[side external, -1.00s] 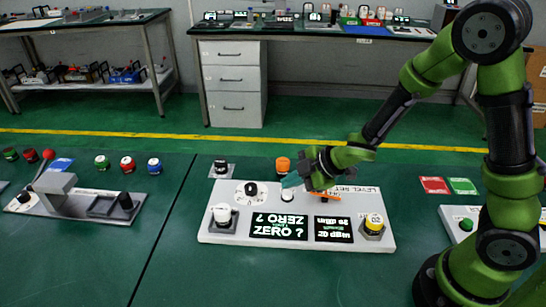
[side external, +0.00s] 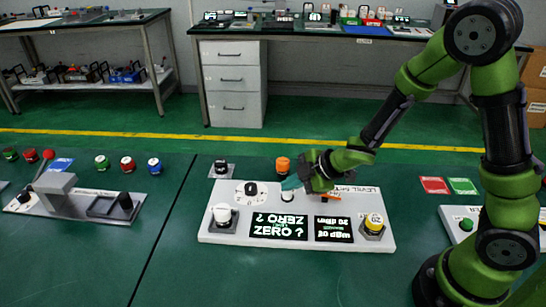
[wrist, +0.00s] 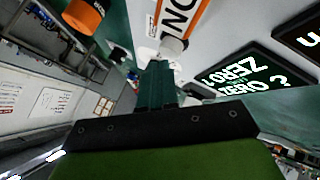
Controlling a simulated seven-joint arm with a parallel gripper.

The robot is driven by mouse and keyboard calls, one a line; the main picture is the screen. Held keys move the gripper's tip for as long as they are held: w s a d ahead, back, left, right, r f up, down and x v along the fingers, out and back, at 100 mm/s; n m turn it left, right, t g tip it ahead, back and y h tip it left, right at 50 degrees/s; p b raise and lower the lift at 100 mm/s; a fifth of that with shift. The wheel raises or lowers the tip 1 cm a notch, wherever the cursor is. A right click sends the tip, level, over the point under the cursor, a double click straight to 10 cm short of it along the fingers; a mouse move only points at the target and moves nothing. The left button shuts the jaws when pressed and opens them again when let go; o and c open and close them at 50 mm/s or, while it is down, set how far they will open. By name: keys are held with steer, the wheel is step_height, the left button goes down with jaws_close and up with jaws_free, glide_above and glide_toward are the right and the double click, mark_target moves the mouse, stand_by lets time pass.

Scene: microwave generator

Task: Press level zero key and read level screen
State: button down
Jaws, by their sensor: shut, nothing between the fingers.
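The white panel (side external: 215,190) carries a large black screen (side external: 278,226) showing "ZERO ?" twice, once upside down; it also shows in the wrist view (wrist: 243,84). A smaller screen (side external: 333,230) beside it has upside-down text that I cannot read surely. A small white key (side external: 287,197) stands behind the large screen; it also shows in the wrist view (wrist: 172,48). My gripper (side external: 291,184) is shut and empty, with its teal tips (wrist: 156,66) close beside this key. I cannot tell whether they touch. No key label naming level zero is readable.
Red (side external: 434,185) and green cards lie to the right.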

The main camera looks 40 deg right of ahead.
mark_target(291, 194)
steer(key=shift+f, duration=0.55)
stand_by(0.4)
steer(key=shift+r, duration=1)
steer(key=shift+r, duration=2.5)
